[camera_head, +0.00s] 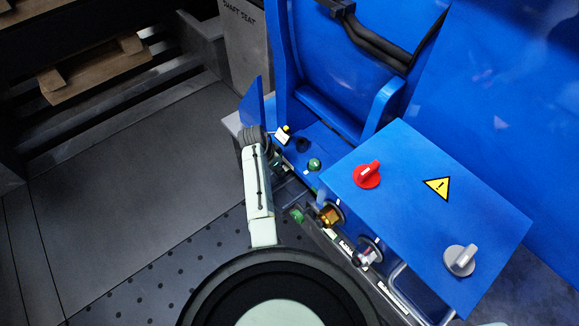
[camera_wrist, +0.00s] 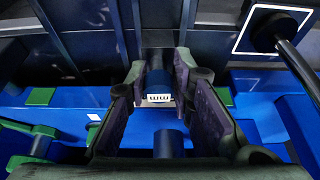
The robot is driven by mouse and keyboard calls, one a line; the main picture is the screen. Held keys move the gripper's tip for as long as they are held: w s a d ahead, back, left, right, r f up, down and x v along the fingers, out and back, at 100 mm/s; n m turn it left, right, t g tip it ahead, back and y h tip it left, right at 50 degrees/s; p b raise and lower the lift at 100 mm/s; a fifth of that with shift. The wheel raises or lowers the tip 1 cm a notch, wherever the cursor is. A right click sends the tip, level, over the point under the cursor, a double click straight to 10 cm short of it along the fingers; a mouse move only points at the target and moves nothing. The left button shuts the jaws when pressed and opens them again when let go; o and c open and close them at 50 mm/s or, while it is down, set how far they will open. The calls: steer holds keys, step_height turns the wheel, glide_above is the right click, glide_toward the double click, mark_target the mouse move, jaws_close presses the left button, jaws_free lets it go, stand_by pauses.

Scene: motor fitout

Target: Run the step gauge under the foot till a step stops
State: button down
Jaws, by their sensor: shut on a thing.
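My gripper (camera_wrist: 160,76) is shut on a blue piece with a white marked label (camera_wrist: 159,98), likely the step gauge, between its two dark fingers in the wrist view. A short blue cylinder (camera_wrist: 168,143) shows nearer the palm; I cannot tell if it belongs to the same piece. In the head view my pale arm reaches to the left edge of the blue machine, and the gripper is mostly hidden there.
A blue box with a red knob (camera_head: 368,175) and a grey knob (camera_head: 461,260) stands at right. Green-topped (camera_head: 314,164) and brass (camera_head: 330,215) parts sit on the ledge beside my arm. A blue upright plate (camera_head: 256,103) stands close by. The left floor is clear.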

steer(key=s+a+p, duration=0.4)
steer(key=s+a, duration=0.4)
steer(key=a, duration=0.4)
steer(key=shift+s+f+p, duration=0.15)
steer(key=shift+s+p, duration=0.05)
steer(key=shift+p, duration=0.15)
stand_by(1.4)
steer(key=shift+w+r, duration=0.1)
steer(key=shift+r, duration=0.15)
step_height(320, 180, up, 5)
steer(key=p, duration=0.4)
steer(key=shift+w, duration=0.1)
stand_by(0.5)
steer(key=shift+f, duration=0.1)
